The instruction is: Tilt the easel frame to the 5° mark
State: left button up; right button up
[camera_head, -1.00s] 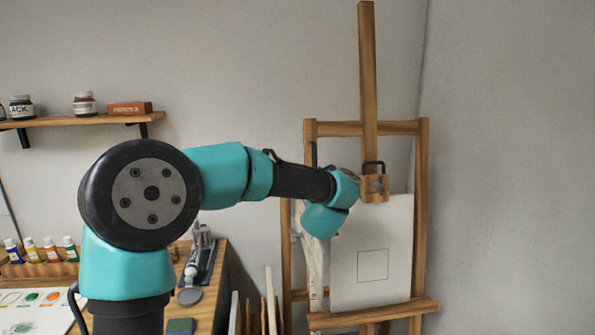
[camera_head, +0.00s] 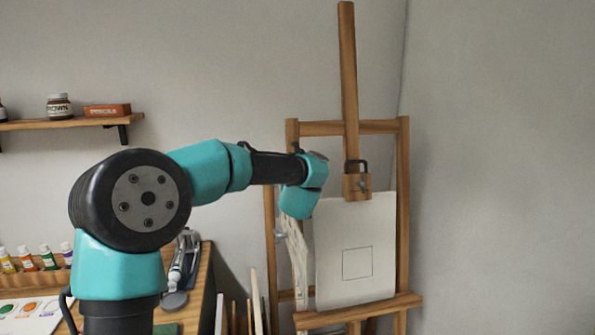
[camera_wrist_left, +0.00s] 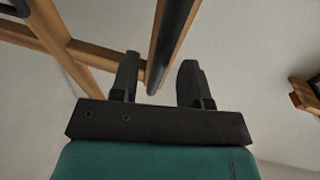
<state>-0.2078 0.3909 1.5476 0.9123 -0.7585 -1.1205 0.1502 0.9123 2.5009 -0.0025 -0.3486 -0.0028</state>
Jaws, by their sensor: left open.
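The wooden easel frame (camera_head: 403,230) stands against the wall at the right in the head view, with a tall mast (camera_head: 347,80) rising above its top bar. A clamp block with a black handle (camera_head: 357,186) holds the top of a white sheet (camera_head: 345,285) marked with a square outline. My left arm reaches to the easel's left side; its fingers are hidden in the head view. In the left wrist view my left gripper (camera_wrist_left: 160,80) is open and empty, with wooden easel bars (camera_wrist_left: 95,55) beyond it. No 5° mark is readable. My right gripper is not in view.
A wall shelf (camera_head: 70,123) with a jar and a red box is at the upper left. Below it is a table (camera_head: 207,290) with paint tubes (camera_head: 30,262). Several boards lean between table and easel. The wall right of the easel is bare.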

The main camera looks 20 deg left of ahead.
pick_arm(q)
jog(key=shift+x, duration=1.2)
jog(key=shift+c, duration=0.4)
grip_shut()
